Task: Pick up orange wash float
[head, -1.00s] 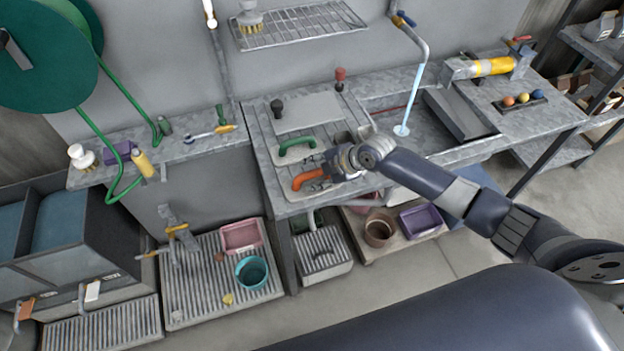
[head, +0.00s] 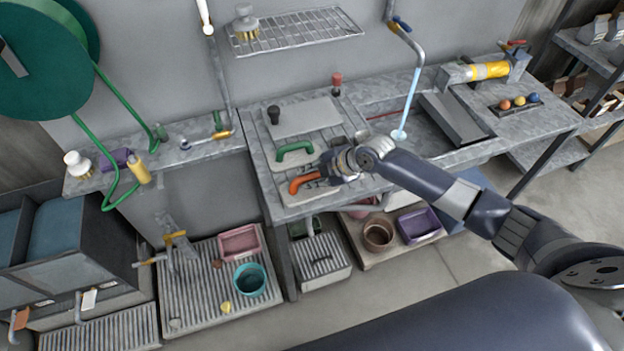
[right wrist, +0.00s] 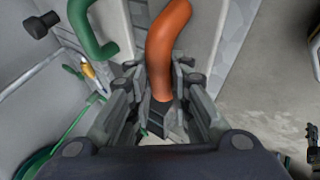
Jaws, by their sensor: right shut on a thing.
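The orange wash float has a curved orange handle (head: 303,184) and sits at the front left of the grey workbench. Its handle also shows large in the right wrist view (right wrist: 166,45), running down between my fingers. My right gripper (head: 335,170) is at the handle's right end in the head view. In the right wrist view my right gripper (right wrist: 158,95) is shut on the orange float, with a finger on each side of the handle. I cannot tell whether the float is clear of the bench. My left gripper is not in view.
A green-handled float (head: 294,150) lies just behind the orange one. A sink with running water (head: 408,105) is to the right. A wire rack (head: 296,30) hangs above. Below stand a teal bucket (head: 250,279) and a pink tub (head: 239,242).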

